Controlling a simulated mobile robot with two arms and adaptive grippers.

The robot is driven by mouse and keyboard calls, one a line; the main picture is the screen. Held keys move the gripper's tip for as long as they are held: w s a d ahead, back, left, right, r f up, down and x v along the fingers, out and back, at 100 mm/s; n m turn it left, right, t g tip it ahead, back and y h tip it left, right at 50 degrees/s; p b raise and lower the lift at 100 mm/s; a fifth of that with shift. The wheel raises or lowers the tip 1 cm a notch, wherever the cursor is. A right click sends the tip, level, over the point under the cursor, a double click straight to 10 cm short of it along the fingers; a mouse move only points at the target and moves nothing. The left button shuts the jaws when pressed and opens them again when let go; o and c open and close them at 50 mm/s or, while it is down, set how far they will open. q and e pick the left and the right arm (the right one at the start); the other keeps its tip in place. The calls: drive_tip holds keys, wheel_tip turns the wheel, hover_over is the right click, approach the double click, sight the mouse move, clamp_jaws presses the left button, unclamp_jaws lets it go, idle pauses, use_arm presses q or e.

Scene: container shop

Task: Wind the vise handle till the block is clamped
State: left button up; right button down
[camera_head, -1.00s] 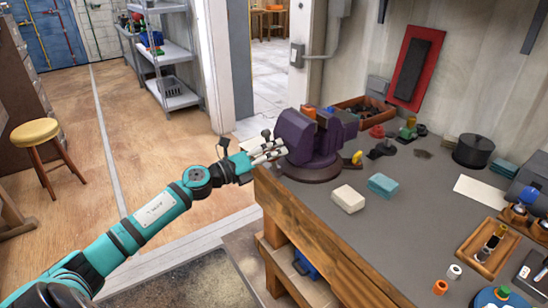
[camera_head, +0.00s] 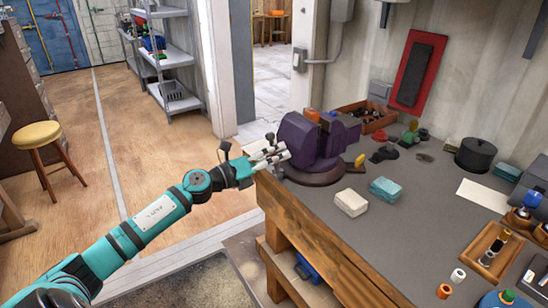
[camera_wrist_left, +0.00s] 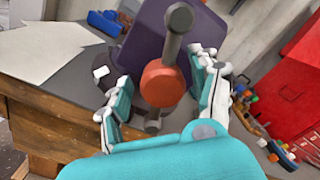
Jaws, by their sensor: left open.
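The purple vise (camera_head: 296,137) stands on the near left corner of the workbench. An orange block (camera_head: 312,114) shows at the top of its jaws; I cannot tell whether the jaws touch it. In the left wrist view the vise handle (camera_wrist_left: 173,50) is a grey bar with round ends, running through an orange-red hub (camera_wrist_left: 161,84). My left gripper (camera_head: 276,155) is at the handle side of the vise. In the left wrist view its open fingers (camera_wrist_left: 162,88) stand on either side of the hub, with visible gaps. My right gripper is out of view.
On the workbench (camera_head: 400,235) lie a cream block (camera_head: 351,202) and a teal block (camera_head: 385,190), right of the vise. A wooden bin (camera_head: 366,114) stands behind it. A black pot (camera_head: 475,155) and a small wooden tray (camera_head: 492,249) are farther right.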

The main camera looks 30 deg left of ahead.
use_arm(q)
drive_tip(key=shift+w, duration=0.1)
drive_tip(key=v, duration=1.2)
idle(0.4)
